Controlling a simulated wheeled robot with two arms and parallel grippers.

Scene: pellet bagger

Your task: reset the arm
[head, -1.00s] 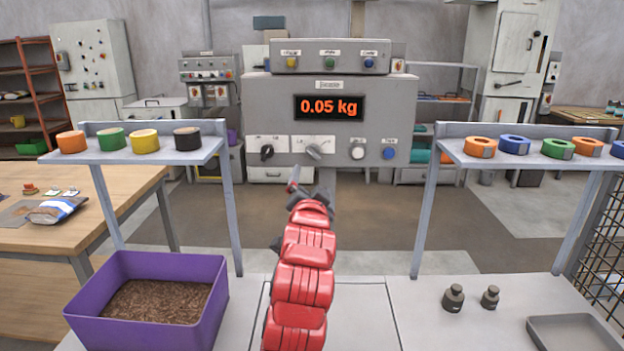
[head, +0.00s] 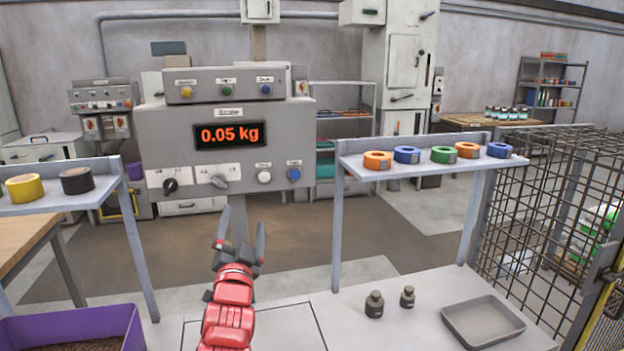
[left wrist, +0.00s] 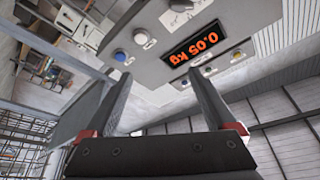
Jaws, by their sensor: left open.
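My left arm is red and comes up from the bottom of the head view. Its left gripper (head: 240,232) is open and empty, with its two dark fingers pointing up in front of the grey control box (head: 150,130). The box's display (head: 229,135) reads 0.05 kg in orange. In the left wrist view the open fingers (left wrist: 160,100) spread apart with nothing between them, and the display (left wrist: 194,45) shows upside down beyond them. My right gripper is in neither view.
A purple bin (head: 75,325) stands at the lower left. Two dark weights (head: 374,305) and a grey tray (head: 482,325) sit on the bench at right. A shelf (head: 420,172) holds tape rolls. A wire mesh fence (head: 550,215) closes off the right side.

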